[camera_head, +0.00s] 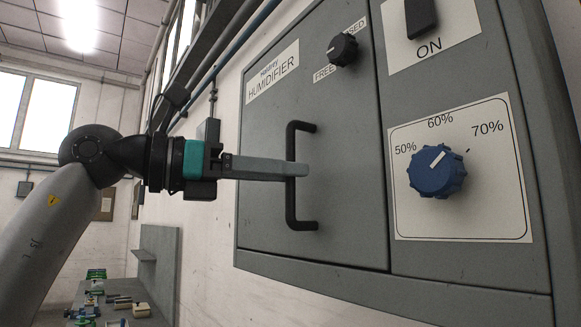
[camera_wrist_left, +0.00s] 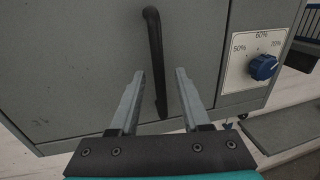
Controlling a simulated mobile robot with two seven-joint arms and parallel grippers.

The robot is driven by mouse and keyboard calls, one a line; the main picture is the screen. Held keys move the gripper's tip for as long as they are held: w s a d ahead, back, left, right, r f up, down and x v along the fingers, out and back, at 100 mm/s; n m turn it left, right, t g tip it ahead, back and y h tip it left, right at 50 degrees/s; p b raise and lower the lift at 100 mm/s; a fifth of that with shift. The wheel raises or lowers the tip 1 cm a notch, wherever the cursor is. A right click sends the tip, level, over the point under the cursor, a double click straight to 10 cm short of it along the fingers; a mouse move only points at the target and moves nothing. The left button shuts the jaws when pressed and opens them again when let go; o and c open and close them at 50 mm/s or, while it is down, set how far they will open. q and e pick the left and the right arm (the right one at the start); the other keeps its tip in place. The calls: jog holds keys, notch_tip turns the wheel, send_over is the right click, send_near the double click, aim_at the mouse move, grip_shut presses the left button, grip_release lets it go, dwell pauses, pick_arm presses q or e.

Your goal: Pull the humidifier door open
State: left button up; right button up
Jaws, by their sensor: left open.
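The grey humidifier door (camera_head: 345,200) carries a black vertical bar handle (camera_head: 301,217) and looks shut, flush with the cabinet front. The handle (camera_wrist_left: 154,50) also shows in the left wrist view. My left gripper (camera_head: 300,170) is at the handle's middle, with its fingers reaching toward the door. In the left wrist view my left gripper (camera_wrist_left: 159,75) is open, with one finger on each side of the handle's lower part. My right gripper is not in view.
A small black knob (camera_head: 342,50) marked FREE and a further word sits on the door's upper part. A blue humidity dial (camera_head: 436,171) and a black ON switch (camera_head: 421,17) are on the panel to the right. A low table (camera_head: 110,318) with small items stands at lower left.

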pick_arm(q)
jog(key=shift+x, duration=0.9)
jog(key=shift+c, duration=0.2)
grip_shut()
dwell(0.7)
